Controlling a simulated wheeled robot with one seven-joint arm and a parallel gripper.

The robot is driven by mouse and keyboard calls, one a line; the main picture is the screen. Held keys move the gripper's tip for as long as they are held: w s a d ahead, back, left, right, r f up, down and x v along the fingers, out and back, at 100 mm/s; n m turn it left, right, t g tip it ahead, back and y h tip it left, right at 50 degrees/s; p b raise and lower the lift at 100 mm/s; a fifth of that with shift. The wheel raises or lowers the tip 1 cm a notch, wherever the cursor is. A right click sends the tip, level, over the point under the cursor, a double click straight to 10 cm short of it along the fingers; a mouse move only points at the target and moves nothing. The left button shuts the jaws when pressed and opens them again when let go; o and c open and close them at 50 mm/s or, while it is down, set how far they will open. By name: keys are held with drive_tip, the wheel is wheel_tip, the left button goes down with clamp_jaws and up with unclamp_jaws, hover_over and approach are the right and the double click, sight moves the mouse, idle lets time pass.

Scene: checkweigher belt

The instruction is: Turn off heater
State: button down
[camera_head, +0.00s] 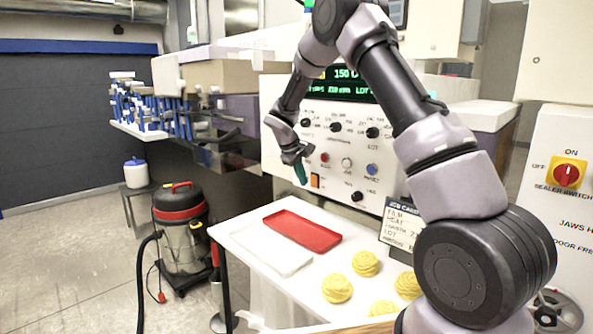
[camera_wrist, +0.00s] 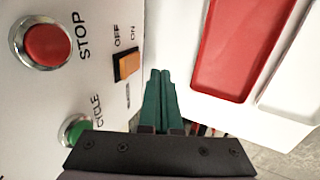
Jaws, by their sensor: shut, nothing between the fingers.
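An orange rocker switch (camera_wrist: 126,64) with OFF and ON printed beside it sits on the white control panel. It also shows in the head view (camera_head: 315,181), low on the panel's left side. The small label below it is too blurred to read, and I cannot tell which way the rocker is pressed. My gripper (camera_head: 301,174) has green fingers and is in front of the panel, just left of the switch in the head view. In the wrist view my gripper (camera_wrist: 160,74) is shut and empty, with its tips beside the switch and apart from it.
A red STOP button (camera_wrist: 46,43) and a green CYCLE button (camera_wrist: 77,131) flank the switch. Below the panel, a white table (camera_head: 240,238) holds a red tray (camera_head: 302,231), a white tray (camera_head: 268,252) and several yellow pastries (camera_head: 337,288). A job card (camera_head: 399,225) stands at right.

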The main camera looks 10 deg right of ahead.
sight(313, 178)
drive_tip(key=shift+w+d+r, duration=0.15)
drive_tip(key=shift+w+d, duration=0.25)
drive_tip(key=shift+d, duration=0.2)
drive_tip(key=shift+w+d+r, duration=0.15)
drive_tip(key=shift+w+d, duration=0.25)
drive_tip(key=shift+d, duration=0.15)
drive_tip(key=shift+w+d+r, duration=0.15)
drive_tip(key=shift+w+d, duration=0.1)
drive_tip(key=shift+d, duration=0.1)
drive_tip(key=shift+r, duration=0.1)
drive_tip(key=shift+r, duration=0.7)
